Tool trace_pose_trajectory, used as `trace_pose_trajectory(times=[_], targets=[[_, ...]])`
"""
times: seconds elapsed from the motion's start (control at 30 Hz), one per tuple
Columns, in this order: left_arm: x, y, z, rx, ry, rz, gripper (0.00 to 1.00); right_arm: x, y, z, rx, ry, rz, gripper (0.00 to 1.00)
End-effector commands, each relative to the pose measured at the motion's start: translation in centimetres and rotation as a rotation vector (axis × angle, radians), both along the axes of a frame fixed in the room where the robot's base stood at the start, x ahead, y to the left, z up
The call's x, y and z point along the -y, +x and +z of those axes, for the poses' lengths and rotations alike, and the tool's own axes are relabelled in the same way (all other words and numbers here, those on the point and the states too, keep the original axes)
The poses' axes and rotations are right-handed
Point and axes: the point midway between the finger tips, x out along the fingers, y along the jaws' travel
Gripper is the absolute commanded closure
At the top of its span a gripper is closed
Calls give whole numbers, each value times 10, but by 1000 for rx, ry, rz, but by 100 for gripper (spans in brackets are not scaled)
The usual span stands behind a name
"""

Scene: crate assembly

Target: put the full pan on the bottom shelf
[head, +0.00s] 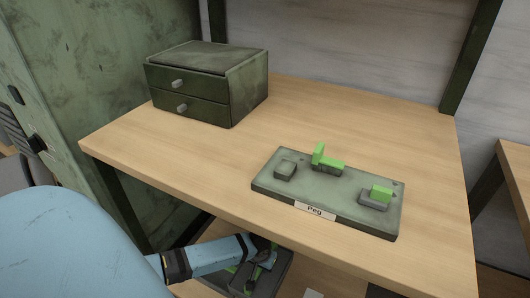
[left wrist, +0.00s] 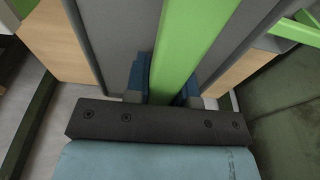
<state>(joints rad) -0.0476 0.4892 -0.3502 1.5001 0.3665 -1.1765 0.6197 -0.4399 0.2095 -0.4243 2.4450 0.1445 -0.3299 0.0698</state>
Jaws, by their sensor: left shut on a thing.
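The pan (head: 272,279) is a dark grey tray low in the head view, below the table top's front edge and partly hidden by it. Green parts show in it. My left gripper (head: 262,257) reaches in from the left under that edge and is shut on the pan. In the left wrist view, the gripper's blue fingers (left wrist: 164,88) close around a green bar with grey pan surfaces (left wrist: 112,40) on both sides. The bottom shelf (head: 210,236) shows as a strip of wood under the table top. My right gripper is not in view.
On the table top (head: 330,115) stand a green two-drawer box (head: 205,85) and a grey board labelled "Peg" (head: 325,195) with green and grey parts. A green cabinet (head: 110,90) stands at left. Dark table legs flank the shelf opening.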

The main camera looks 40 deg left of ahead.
Motion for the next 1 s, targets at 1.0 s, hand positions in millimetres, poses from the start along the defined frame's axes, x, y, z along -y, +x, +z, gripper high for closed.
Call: trace_pose_trajectory(times=[1.0], targets=[[0,1,-123,2,1,0,100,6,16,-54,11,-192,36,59]])
